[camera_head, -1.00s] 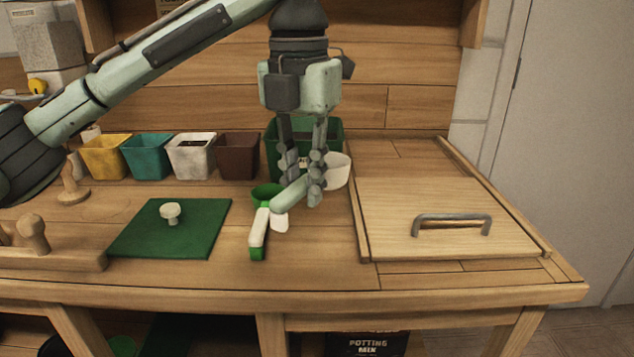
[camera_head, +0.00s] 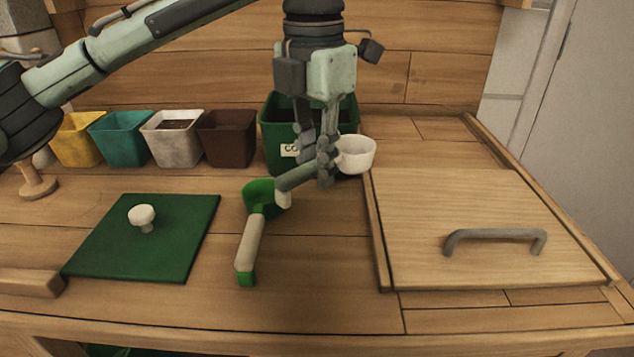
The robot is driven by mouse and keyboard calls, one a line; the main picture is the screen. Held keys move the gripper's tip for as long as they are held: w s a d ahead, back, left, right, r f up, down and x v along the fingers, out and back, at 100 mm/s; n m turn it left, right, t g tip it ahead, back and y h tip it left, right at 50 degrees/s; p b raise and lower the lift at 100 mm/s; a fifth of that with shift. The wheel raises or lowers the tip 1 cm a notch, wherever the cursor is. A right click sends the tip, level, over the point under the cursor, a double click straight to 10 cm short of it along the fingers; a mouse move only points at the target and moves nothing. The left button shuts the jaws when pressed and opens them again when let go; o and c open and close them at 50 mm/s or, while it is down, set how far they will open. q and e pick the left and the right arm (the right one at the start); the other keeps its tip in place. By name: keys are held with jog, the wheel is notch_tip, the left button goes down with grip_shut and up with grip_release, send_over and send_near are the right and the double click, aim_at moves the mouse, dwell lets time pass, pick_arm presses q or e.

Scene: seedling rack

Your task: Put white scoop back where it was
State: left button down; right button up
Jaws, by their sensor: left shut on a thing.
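The white scoop (camera_head: 356,155) shows its white bowl at the right of my left gripper (camera_head: 324,180). My left gripper points down and is shut on the scoop's pale grey-green handle, which slants down to the left to a white end. The handle end overlaps the bowl of a green scoop (camera_head: 249,240) on the bench in this view. I cannot tell how high the white scoop is above the bench. The gripper fingers hide part of the handle. My right gripper is not in view.
A dark green labelled bin (camera_head: 277,126) stands behind the gripper. Yellow, teal, white and brown pots (camera_head: 227,140) line the back left. A green lid (camera_head: 180,255) with a knob lies left. A wooden board (camera_head: 420,215) with a metal handle lies right. Bare bench is in front.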

pick_arm(q)
notch_tip(320, 180, down, 3)
jog(key=shift+r, duration=0.2)
jog(key=shift+f, duration=0.3)
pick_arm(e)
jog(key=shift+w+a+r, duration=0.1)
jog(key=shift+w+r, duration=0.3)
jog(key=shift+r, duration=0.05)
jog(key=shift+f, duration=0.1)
pick_arm(q)
jog(key=shift+f, duration=0.2)
jog(key=shift+f+p, duration=0.35)
jog(key=shift+f, duration=0.05)
jog(key=c, duration=1.4)
grip_release()
jog(key=shift+c, duration=0.2)
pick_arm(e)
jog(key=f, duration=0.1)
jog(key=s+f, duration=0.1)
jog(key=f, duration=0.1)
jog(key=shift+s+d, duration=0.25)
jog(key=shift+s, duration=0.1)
pick_arm(q)
jog(key=shift+r, duration=0.1)
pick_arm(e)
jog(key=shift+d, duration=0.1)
